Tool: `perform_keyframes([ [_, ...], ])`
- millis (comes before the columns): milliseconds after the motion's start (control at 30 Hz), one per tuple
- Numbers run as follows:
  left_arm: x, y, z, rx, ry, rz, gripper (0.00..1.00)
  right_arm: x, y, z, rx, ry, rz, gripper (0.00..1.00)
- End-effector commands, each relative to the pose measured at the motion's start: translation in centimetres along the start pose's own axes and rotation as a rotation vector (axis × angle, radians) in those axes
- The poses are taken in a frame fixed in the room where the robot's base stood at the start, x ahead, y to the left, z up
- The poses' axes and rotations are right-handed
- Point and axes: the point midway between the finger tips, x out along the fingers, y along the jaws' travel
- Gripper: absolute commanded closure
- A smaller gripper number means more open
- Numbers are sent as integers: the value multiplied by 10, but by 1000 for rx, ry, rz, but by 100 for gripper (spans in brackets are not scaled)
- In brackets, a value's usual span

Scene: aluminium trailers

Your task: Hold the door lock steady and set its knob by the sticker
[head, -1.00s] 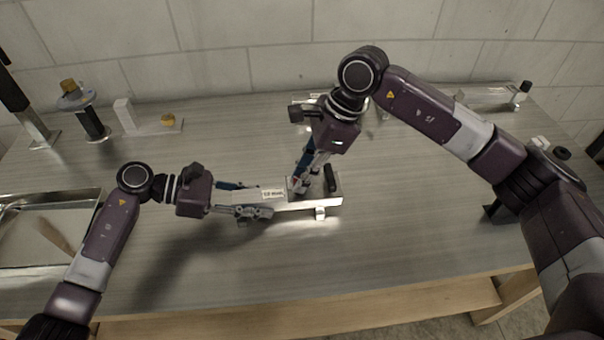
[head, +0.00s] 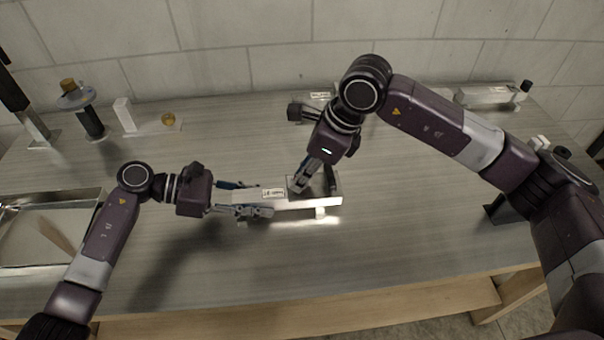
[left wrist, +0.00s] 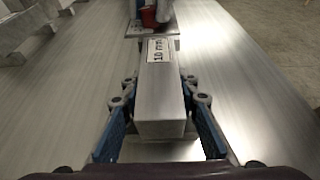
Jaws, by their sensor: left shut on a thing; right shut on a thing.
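The door lock is a long pale metal bar (head: 300,205) lying on the worktop, with a white sticker (head: 273,193) on its top. In the left wrist view the sticker (left wrist: 158,49) seems to read "10 min", though the last letters are unclear. My left gripper (head: 248,199) is shut on the bar's left part, one finger along each long side (left wrist: 160,100). My right gripper (head: 302,184) reaches down from above and is shut on the knob at the bar's right end; its fingers hide most of the knob. A black upright piece (head: 331,178) shows beside it.
A metal tray (head: 95,207) lies at the left edge. A black-handled stand (head: 91,124) and a white block (head: 125,113) stand at the back left. Another pale metal bar (head: 487,96) lies at the back right. The front worktop is clear.

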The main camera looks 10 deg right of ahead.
Motion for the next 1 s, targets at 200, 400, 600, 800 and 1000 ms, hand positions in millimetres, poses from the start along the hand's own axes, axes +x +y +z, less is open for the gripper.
perform_keyframes([
  [200,0,-1,0,0,0,-3,100,-1,0,0,157,-1,-69,100],
  [400,0,-1,0,0,0,-3,100,-1,1,0,272,-1,-116,100],
  [600,0,-1,0,0,1,-3,100,-1,1,1,342,-2,-144,100],
  [800,0,-1,0,0,1,-3,100,-1,1,1,371,-3,-157,100],
  [1000,0,-1,0,0,1,-3,100,-1,0,1,375,-3,-159,100],
])
